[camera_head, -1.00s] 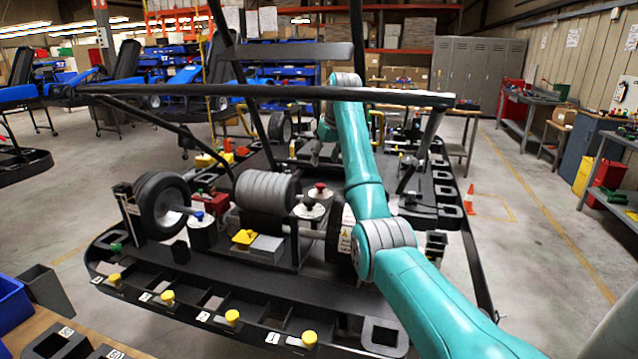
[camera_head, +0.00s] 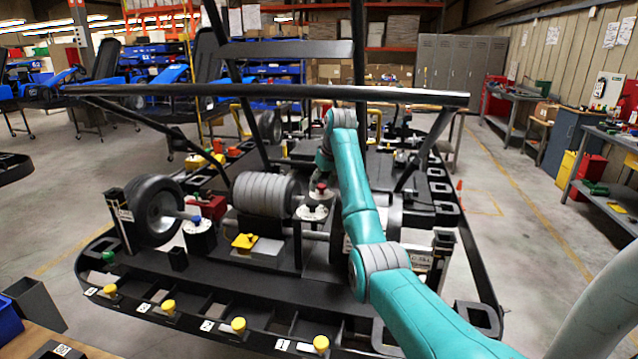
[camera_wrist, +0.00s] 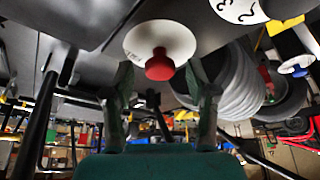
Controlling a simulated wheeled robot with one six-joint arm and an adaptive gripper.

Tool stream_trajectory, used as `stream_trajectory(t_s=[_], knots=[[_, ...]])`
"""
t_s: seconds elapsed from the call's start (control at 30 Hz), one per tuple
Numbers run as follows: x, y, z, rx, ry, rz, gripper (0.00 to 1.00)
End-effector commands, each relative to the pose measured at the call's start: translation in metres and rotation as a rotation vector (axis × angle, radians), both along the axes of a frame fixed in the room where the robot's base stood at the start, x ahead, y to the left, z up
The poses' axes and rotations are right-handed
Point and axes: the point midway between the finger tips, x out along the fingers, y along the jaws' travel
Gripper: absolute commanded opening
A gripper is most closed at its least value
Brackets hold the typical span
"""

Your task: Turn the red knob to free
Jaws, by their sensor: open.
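The red knob (camera_head: 320,188) stands on a round white dial plate (camera_head: 327,196) in the middle of the kart stand. In the wrist view the red knob (camera_wrist: 160,69) shows large in front of its white plate (camera_wrist: 150,38). My gripper (camera_wrist: 160,75) is open, and its two green fingers appear on either side of the knob with gaps visible. In the head view my gripper (camera_head: 323,168) is close above the knob, partly hidden by my teal arm. I cannot tell how deep the knob is between the fingers. The plate's lettering is unreadable.
A second white dial (camera_head: 312,213) sits just in front of the knob. The ribbed grey roller (camera_head: 264,194) and a blue knob (camera_head: 196,219) are to the left. A black bar (camera_head: 260,91) crosses above. Several yellow knobs (camera_head: 238,325) line the front edge.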

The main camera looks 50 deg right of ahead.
Motion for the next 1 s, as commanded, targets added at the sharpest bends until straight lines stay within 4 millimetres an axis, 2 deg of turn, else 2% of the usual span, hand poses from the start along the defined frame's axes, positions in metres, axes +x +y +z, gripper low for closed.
stream_trajectory(t_s=[0.17, 0.27, 0.4, 0.43, 0.77, 1.0], knots=[[0.0000, -0.0001, 0.0001, 0.000, 0.000, 0.000, 0.57], [0.0000, -0.0001, 0.0002, 0.000, 0.000, 0.000, 0.37], [0.0001, 0.0000, 0.0003, 0.000, 0.000, 0.000, 0.02], [0.0001, 0.0000, 0.0003, 0.000, 0.000, 0.000, 0.00], [0.0004, 0.0006, 0.0001, -0.001, 0.000, -0.035, 0.00], [0.0010, 0.0015, 0.0002, -0.001, -0.001, -0.168, 0.00]])
